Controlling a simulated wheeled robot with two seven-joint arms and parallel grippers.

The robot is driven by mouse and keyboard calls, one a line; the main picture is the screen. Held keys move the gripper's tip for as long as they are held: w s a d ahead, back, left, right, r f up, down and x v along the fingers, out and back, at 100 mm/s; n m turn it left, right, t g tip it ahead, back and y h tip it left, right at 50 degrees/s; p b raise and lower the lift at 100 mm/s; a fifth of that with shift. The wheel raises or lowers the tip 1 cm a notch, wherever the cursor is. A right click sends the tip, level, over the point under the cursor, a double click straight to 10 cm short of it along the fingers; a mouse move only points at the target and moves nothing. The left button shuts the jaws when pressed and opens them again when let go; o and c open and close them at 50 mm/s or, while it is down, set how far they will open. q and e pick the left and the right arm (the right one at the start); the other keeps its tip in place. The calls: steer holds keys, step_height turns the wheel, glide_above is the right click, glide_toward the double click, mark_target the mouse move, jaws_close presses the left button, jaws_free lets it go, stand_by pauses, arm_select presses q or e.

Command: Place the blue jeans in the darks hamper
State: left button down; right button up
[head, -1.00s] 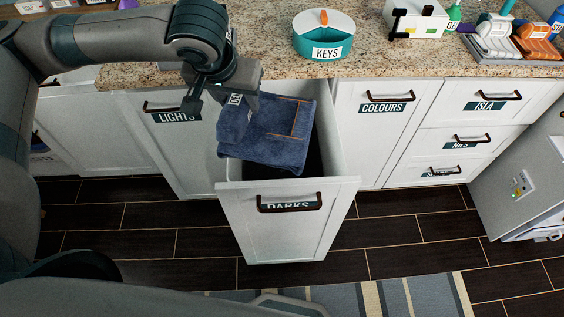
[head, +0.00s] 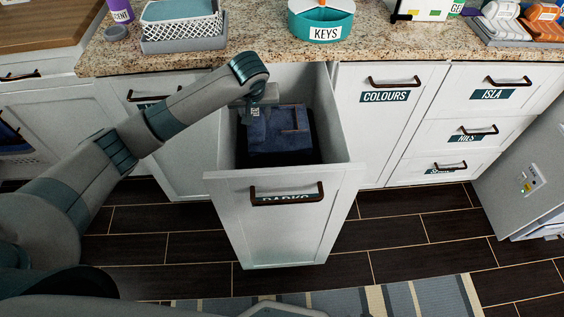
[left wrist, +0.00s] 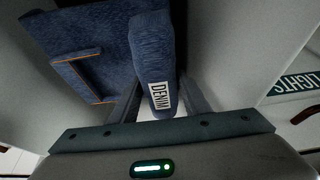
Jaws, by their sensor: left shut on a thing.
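The folded blue jeans (head: 278,132) are down inside the open darks hamper (head: 285,220), a white pull-out drawer labelled DARKS. My left gripper (head: 256,108) reaches into the hamper from the left and is shut on the jeans' left part. In the left wrist view the jeans (left wrist: 85,75) show orange stitching. The gripper's fingers (left wrist: 160,105) pinch a fold with a DENIM tag, between the drawer's pale walls. Whether the jeans touch the hamper's bottom cannot be told. My right gripper is not in view.
The lights hamper front (head: 180,150) is closed on the left, and the colours front (head: 384,120) is closed on the right. The granite counter (head: 250,50) behind holds a KEYS bowl (head: 322,22) and a white basket (head: 182,28).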

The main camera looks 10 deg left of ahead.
mark_target(256, 122)
arm_select(q)
steer(key=shift+f, duration=0.15)
steer(key=shift+f, duration=3.05)
steer(key=shift+f, duration=1.9)
steer(key=shift+f, duration=0.1)
steer(key=c, duration=1)
jaws_free()
steer(key=v, duration=1.2)
steer(key=shift+s+p, duration=0.1)
steer(key=shift+p, duration=0.2)
